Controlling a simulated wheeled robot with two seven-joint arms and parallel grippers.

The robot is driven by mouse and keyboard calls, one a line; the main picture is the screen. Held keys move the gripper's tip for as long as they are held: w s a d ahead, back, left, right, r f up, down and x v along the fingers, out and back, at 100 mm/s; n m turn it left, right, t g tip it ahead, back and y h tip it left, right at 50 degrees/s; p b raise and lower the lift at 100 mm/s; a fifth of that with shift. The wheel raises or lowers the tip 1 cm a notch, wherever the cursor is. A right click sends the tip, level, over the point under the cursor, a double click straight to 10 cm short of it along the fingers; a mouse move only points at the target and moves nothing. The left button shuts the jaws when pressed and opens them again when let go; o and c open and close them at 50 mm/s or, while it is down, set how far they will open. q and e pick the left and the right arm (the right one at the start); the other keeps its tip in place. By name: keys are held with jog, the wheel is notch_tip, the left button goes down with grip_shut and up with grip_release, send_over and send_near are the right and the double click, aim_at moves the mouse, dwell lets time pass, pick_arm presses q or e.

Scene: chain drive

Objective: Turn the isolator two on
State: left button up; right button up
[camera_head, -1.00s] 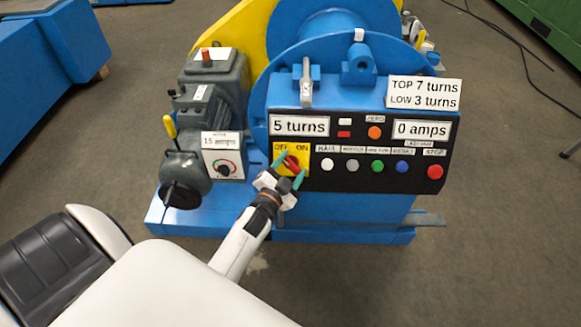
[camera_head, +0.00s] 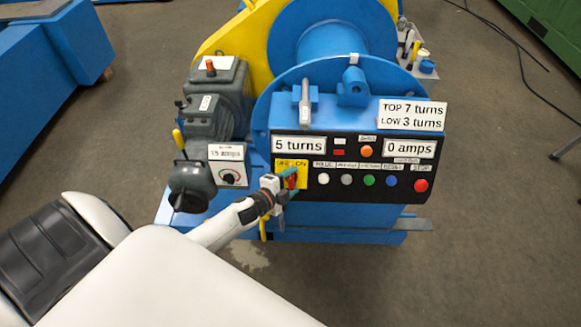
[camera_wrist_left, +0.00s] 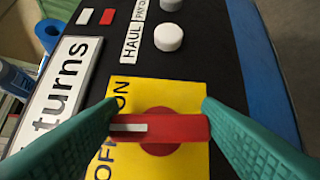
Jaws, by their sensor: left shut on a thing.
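The isolator switch is a red rotary knob (camera_head: 291,178) on a yellow plate (camera_head: 280,170) marked OFF and ON, at the left of the black panel. In the left wrist view the red bar of the knob (camera_wrist_left: 165,128) lies between my green fingers. Its white mark (camera_wrist_left: 128,127) points between OFF and ON. My left gripper (camera_head: 283,187) is shut on the knob, a fingertip at each end of the bar. In the head view the gripper hides part of the plate. I cannot read a number two on it. My right gripper is out of view.
The black panel (camera_head: 345,193) carries several push buttons right of the switch, including a red stop button (camera_head: 421,185). A "5 turns" display (camera_head: 299,145) sits just above the plate. A grey motor unit (camera_head: 205,135) with an amps dial (camera_head: 229,177) stands left.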

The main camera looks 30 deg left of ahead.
pick_arm(q)
jog(key=m+g+p, duration=0.1)
jog(key=m+p, duration=0.1)
jog(key=p, duration=0.2)
jog(key=m+g+p, duration=0.2)
jog(key=p, duration=0.2)
jog(key=m+g+p, duration=0.1)
jog(key=m+p, duration=0.2)
jog(key=p, duration=0.1)
jog(key=shift+r+g, duration=0.35)
jog(key=shift+g, duration=0.05)
jog(key=shift+f+m+g+p, duration=0.15)
jog(key=shift+m+g+p, duration=0.25)
jog(key=shift+p, duration=0.7)
jog(key=shift+f+m+y, duration=0.15)
jog(key=shift+m+y, duration=0.15)
jog(key=o, duration=1)
